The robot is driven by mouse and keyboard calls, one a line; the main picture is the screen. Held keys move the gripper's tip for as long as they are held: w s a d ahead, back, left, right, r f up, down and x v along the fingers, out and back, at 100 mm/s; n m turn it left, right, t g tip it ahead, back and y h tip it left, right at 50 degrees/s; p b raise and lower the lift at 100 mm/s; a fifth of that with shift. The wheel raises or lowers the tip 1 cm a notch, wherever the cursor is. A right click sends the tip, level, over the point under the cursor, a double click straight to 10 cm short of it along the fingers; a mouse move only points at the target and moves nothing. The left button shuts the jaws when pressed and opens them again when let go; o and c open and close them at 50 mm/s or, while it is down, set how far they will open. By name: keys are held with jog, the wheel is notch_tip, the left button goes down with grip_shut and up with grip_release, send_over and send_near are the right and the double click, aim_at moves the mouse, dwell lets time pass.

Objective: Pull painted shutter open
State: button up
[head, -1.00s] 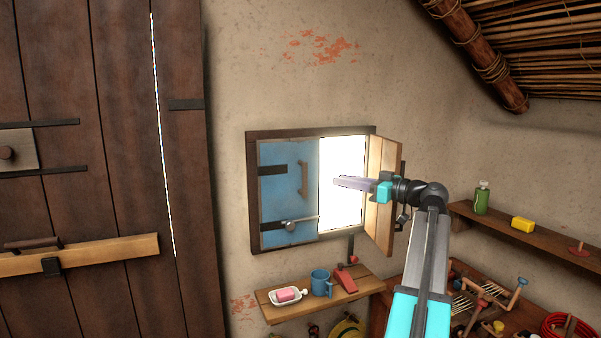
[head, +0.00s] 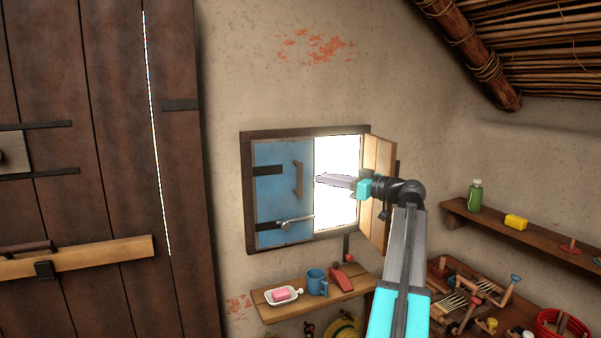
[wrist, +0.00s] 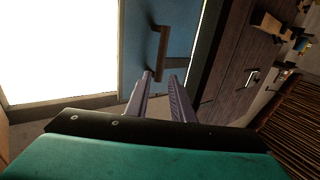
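The blue painted shutter (head: 270,205) fills the left half of the window and lies flush in its frame. It has a brown upright handle (head: 298,180) near its free edge, which also shows in the wrist view (wrist: 161,50). My gripper (head: 318,179) is in front of the bright opening, just right of the handle. In the wrist view, my gripper (wrist: 160,76) has its two fingers apart with nothing between them. The handle is just beyond the fingertips, and I cannot tell whether one touches it.
The bare wooden right shutter (head: 379,190) stands swung open beside my arm. A cluttered bench (head: 440,272) is at lower right.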

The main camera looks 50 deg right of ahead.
jog(key=p, duration=0.3)
send_over(300, 193)
jog(key=s, duration=0.1)
jog(key=shift+w+d+p, duration=0.3)
jog(key=shift+w, duration=0.55)
grip_shut()
